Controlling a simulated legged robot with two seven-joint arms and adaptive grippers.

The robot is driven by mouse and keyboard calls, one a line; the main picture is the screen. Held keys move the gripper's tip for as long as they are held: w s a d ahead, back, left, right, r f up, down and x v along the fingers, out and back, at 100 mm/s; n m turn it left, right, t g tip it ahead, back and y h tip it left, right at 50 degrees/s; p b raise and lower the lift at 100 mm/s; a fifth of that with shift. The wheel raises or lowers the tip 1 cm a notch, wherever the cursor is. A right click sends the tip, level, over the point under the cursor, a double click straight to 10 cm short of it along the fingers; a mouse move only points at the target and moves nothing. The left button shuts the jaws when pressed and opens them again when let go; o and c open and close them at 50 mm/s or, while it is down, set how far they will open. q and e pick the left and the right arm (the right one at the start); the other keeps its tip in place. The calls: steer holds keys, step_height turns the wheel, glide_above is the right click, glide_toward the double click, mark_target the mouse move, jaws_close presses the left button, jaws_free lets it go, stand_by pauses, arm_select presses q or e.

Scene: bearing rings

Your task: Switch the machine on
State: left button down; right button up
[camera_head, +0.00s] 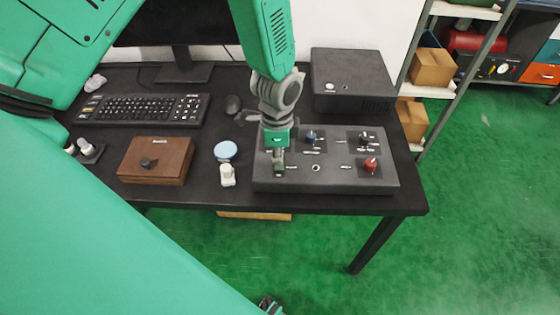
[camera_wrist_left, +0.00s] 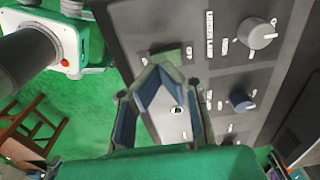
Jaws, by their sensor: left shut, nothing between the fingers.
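The machine, a dark grey control panel (camera_head: 335,182), lies on the black table and also fills much of the left wrist view (camera_wrist_left: 210,70). It carries a blue knob (camera_head: 311,136), a red knob (camera_head: 371,165), a dark knob (camera_head: 364,138) and a round socket (camera_head: 316,168). My left gripper (camera_head: 279,166) is over the panel's left part, fingers down, shut and empty. In the left wrist view its fingertips (camera_wrist_left: 158,70) meet beside a small green part (camera_wrist_left: 168,55) on the panel. I cannot tell whether they touch it. My right gripper is not in view.
A black box (camera_head: 350,75) stands behind the panel. Left of it are a white bottle-like item (camera_head: 227,176), a light-blue disc (camera_head: 225,151), a brown box (camera_head: 157,160), a mouse (camera_head: 232,104) and a keyboard (camera_head: 140,108). A shelf with cardboard boxes (camera_head: 432,68) stands at right.

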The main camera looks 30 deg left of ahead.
mark_target(280, 168)
arm_select(q)
steer(key=shift+a+f, duration=0.15)
steer(key=shift+a, duration=0.2)
steer(key=shift+d, duration=0.95)
steer(key=shift+a+f, duration=0.25)
steer(key=shift+a+f+b, duration=0.35)
steer(key=shift+a, duration=0.2)
steer(key=shift+d+f, duration=0.2)
steer(key=shift+d, duration=0.5)
steer(key=shift+a+f+b, duration=0.35)
steer(key=shift+a+f, duration=0.1)
steer(key=shift+a, duration=0.15)
steer(key=shift+d+r+p, duration=0.35)
steer(key=shift+r+p, duration=0.1)
steer(key=shift+r, duration=0.05)
steer(key=shift+d+r+p, duration=0.15)
steer(key=shift+r+p, duration=0.55)
steer(key=shift+r, duration=0.1)
steer(key=r+p, duration=0.3)
steer(key=shift+a+r, duration=0.1)
steer(key=shift+a, duration=0.3)
steer(key=shift+d+r+p, duration=0.15)
steer(key=shift+r+p, duration=0.6)
steer(key=shift+r, duration=0.05)
steer(key=shift+d, duration=0.15)
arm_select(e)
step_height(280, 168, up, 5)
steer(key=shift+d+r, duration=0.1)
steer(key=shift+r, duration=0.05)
